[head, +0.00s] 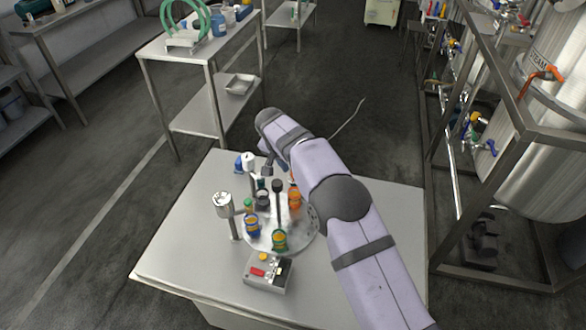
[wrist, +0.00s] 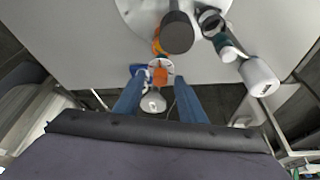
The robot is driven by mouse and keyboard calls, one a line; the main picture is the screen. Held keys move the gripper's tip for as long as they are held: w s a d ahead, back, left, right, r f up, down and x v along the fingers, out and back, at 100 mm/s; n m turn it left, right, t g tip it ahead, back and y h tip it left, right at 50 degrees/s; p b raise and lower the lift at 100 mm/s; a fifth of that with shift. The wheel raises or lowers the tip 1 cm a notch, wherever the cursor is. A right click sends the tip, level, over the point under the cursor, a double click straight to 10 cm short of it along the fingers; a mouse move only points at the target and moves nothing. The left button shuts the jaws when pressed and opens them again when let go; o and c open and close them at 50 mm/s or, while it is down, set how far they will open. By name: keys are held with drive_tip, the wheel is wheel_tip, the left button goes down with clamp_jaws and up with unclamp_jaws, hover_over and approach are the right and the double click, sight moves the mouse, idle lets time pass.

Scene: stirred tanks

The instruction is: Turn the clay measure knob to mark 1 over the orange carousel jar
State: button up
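In the wrist view, the clay measure's orange-brown knob (wrist: 160,76) sits on a round white face. My gripper (wrist: 159,82) has its two blue fingers apart, one on each side of the knob. I cannot tell whether they touch it. The marks are too small to read. The orange jar (wrist: 156,40) shows just beyond the knob, partly behind a dark post top. In the head view, the orange jar (head: 295,201) stands on the right part of the round carousel (head: 258,242), beside my arm. My arm hides the clay measure there.
A control box (head: 268,274) sits in front. The table's left side is clear.

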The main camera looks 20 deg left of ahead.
drive_tip(key=shift+r, duration=0.1)
drive_tip(key=b+v, duration=0.2)
drive_tip(key=v, duration=0.5)
drive_tip(key=shift+s, duration=0.1)
idle(0.4)
drive_tip(key=s+d+r+n+g+p, duration=0.1)
drive_tip(key=s+d, duration=0.3)
drive_tip(key=d, duration=0.7)
drive_tip(key=s+d+r+n+g+p, duration=0.1)
drive_tip(key=s+d, duration=0.3)
drive_tip(key=d, duration=0.7)
drive_tip(key=s+d+f, duration=0.1)
drive_tip(key=s+d, duration=0.3)
drive_tip(key=s, duration=0.3)
drive_tip(key=s+d+f+g, duration=0.1)
drive_tip(key=s+d+f, duration=0.1)
drive_tip(key=s, duration=0.5)
drive_tip(key=s+d+f+n+g+y+p, duration=0.1)
drive_tip(key=s+d, duration=0.4)
drive_tip(key=s, duration=0.3)
drive_tip(key=shift+d+f, duration=0.25)
drive_tip(key=shift+d, duration=0.1)
